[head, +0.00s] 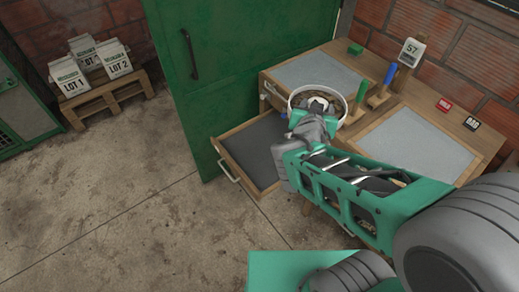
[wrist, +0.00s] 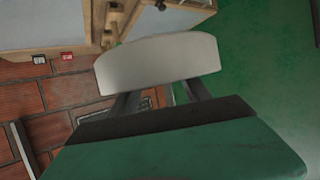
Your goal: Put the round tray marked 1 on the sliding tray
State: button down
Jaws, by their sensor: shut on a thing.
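A round tray (head: 320,87) with a white rim and brown, grainy contents is held over the left part of the wooden table, by the grey mat there. My gripper (head: 317,106) is shut on the near side of the tray. In the wrist view a white piece of the round tray (wrist: 158,62) fills the space ahead of my fingers (wrist: 160,96). No number on it can be read. The sliding tray (head: 256,150), with a dark grey bottom and wooden sides, is pulled out at the table's front left. It looks empty; my arm hides its right part.
A green door (head: 235,75) stands behind and left of the sliding tray. The table holds grey mats (head: 415,142), a blue peg (head: 389,75), a green peg (head: 362,90) and a 57 sign (head: 412,52). LOT sacks (head: 118,62) sit on a pallet at left. The floor there is clear.

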aim_at(262, 158)
jog(key=u, duration=0.05)
jog(key=i, duration=1)
jog(key=u, duration=3.15)
